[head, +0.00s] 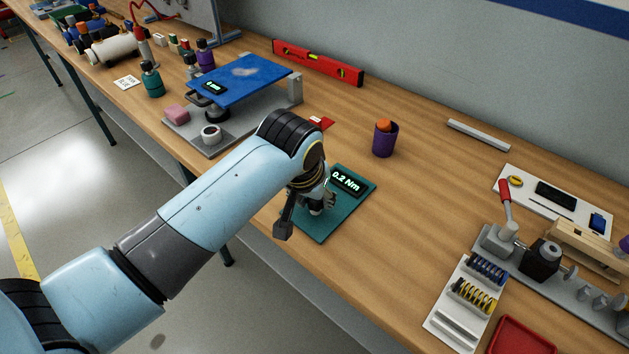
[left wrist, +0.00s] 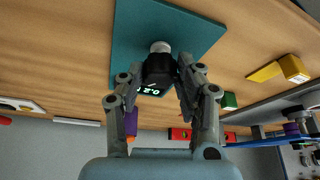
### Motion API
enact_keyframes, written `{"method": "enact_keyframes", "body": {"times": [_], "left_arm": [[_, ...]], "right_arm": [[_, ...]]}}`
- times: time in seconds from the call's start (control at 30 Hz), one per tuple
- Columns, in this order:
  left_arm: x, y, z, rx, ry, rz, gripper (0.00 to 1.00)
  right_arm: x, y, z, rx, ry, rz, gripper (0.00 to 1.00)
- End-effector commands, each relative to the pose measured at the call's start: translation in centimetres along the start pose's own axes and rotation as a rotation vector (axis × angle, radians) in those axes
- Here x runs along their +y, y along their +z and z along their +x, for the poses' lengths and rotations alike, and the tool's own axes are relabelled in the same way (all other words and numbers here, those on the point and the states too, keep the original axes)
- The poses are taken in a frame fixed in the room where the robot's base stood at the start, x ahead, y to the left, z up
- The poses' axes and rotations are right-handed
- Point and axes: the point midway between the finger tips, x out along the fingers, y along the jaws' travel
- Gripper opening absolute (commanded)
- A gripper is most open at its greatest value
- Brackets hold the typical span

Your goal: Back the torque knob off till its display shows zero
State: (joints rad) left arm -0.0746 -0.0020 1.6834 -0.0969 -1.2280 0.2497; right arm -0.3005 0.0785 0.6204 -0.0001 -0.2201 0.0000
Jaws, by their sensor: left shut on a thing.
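The torque knob's teal base plate (head: 352,211) lies flat on the bench, with a black display (head: 347,181) reading 0.2 Nm. My left gripper (head: 317,206) is over the plate and points down; the arm and wrist hide most of the knob in the head view. In the left wrist view the black knob (left wrist: 158,67) sits between the two fingers of my left gripper (left wrist: 160,76), which is shut on it. The display (left wrist: 151,91) is partly covered there. My right gripper is in neither view.
A purple cup (head: 384,140) with an orange thing in it stands behind the plate. A blue-topped test rig (head: 240,80) stands to the left. A clamp fixture (head: 541,262) and a spring tray (head: 463,301) are at the right. The bench just right of the plate is clear.

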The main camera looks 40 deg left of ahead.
Motion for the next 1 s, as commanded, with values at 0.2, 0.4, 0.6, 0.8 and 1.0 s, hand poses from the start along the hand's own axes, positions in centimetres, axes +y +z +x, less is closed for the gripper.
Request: {"method": "enact_keyframes", "body": {"times": [0.2, 0.4, 0.6, 0.8, 1.0], "left_arm": [[0.1, -0.2, -0.2, 0.002, -0.036, -0.089, 0.02], [0.1, -0.2, -0.1, 0.003, -0.052, -0.126, 0.02], [0.1, -0.2, 0.0, 0.004, -0.055, -0.135, 0.02], [0.1, -0.2, 0.0, 0.004, -0.055, -0.135, 0.02], [0.1, -0.2, 0.0, 0.004, -0.055, -0.134, 0.54]], "right_arm": [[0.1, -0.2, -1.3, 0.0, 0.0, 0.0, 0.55], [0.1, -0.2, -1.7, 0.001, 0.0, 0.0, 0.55], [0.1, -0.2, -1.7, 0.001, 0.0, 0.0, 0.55], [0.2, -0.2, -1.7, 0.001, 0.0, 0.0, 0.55], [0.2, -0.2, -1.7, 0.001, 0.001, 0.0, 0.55]]}}
